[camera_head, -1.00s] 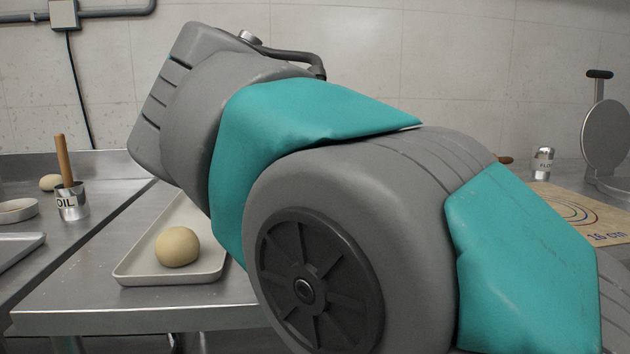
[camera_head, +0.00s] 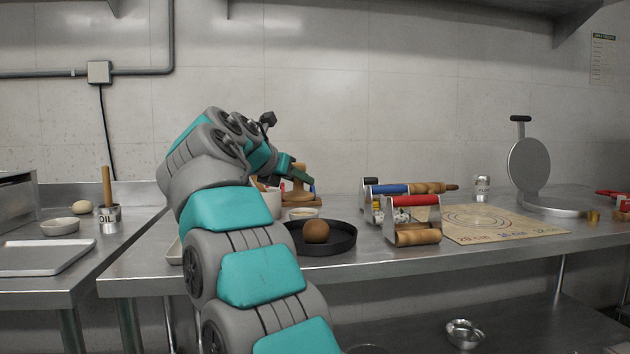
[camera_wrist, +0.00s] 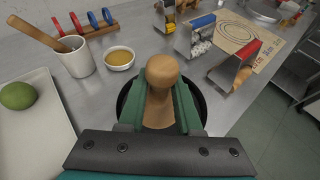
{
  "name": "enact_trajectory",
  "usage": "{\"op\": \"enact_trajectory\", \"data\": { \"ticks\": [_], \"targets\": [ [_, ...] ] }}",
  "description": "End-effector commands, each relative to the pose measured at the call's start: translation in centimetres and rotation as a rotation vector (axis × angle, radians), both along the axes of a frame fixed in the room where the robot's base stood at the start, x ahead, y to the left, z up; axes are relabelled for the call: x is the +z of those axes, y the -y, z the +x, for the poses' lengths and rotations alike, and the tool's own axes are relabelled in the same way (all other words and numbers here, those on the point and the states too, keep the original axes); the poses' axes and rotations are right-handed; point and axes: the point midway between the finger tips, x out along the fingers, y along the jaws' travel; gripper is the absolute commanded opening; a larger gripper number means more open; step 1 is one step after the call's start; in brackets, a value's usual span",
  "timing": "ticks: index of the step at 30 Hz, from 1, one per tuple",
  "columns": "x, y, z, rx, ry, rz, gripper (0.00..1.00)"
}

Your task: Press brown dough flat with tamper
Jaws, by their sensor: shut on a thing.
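The brown dough (camera_head: 316,231) is a round ball in a shallow black pan (camera_head: 345,247) near the counter's front edge. My gripper (camera_head: 290,172) is behind and above the pan, slightly left of the dough. It is shut on the wooden tamper (camera_head: 299,184), whose round knob (camera_wrist: 162,72) and shaft show between the green fingers in the wrist view. Part of the pan's rim (camera_wrist: 122,98) shows around the gripper there. The dough is hidden in the wrist view, and the tamper's underside cannot be seen.
Metal-framed rollers (camera_head: 412,220) stand right of the pan, near a marked mat (camera_head: 500,225). In the wrist view, a small bowl (camera_wrist: 120,58), a white cup (camera_wrist: 77,62) and a tray (camera_wrist: 35,135) with a green ball (camera_wrist: 17,95) lie left.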

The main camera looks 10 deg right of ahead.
Motion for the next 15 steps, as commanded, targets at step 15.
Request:
{"op": "enact_trajectory", "data": {
  "ticks": [15],
  "targets": [
    [-1.0, 4.5, 2.5, -0.063, 0.006, -0.008, 0.00]
  ]
}}
